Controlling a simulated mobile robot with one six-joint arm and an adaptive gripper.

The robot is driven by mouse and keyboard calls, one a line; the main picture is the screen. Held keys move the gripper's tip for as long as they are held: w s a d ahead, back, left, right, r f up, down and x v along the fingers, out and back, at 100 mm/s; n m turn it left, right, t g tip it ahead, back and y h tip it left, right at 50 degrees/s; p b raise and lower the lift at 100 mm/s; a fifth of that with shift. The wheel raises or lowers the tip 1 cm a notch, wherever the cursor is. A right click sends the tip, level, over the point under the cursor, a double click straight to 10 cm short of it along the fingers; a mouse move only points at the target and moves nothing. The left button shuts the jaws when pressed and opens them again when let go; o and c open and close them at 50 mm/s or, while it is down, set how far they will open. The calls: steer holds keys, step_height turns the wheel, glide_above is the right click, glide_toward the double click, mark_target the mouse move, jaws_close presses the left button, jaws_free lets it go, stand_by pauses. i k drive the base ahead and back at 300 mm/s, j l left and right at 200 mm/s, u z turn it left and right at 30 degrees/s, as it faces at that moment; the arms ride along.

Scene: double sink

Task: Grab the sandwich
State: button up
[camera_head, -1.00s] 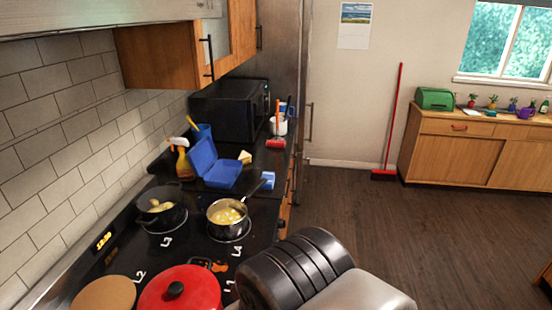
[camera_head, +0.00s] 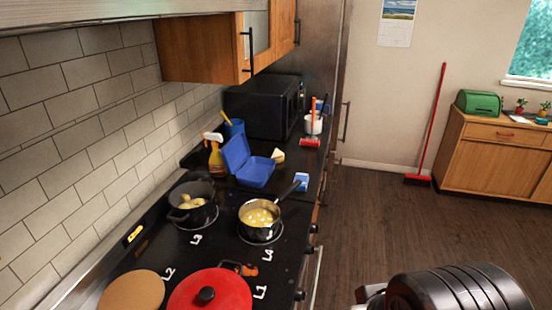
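A small pale wedge (camera_head: 278,156), which looks like the sandwich, lies on the dark counter just right of an open blue lunch box (camera_head: 253,173). It is too small to make out its filling. Dark ribbed links of my own arm show at the bottom right, well apart from the wedge. My gripper itself is not in view, so its fingers cannot be seen.
The stove in front holds a red-lidded pot (camera_head: 212,292), a dark pot (camera_head: 192,203) and a saucepan (camera_head: 261,219) with its handle toward the wedge.

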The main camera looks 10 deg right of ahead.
mark_target(278, 155)
steer(key=i+l+z, duration=0.15)
steer(key=l, duration=0.2)
steer(key=i+l+z, duration=0.1)
steer(key=l, duration=0.25)
steer(key=i+l+z, duration=0.15)
steer(key=l, duration=0.2)
steer(key=i+l, duration=0.2)
steer(key=i, duration=0.3)
steer(key=i+l, duration=0.2)
steer(key=i, duration=0.3)
steer(key=i+l+u, duration=0.1)
steer(key=i, duration=0.4)
steer(key=i+l, duration=0.3)
steer(key=i, duration=0.15)
steer(key=i+j+u, duration=0.25)
steer(key=u, duration=0.25)
steer(key=i+u, duration=0.95)
steer(key=k+l, duration=0.05)
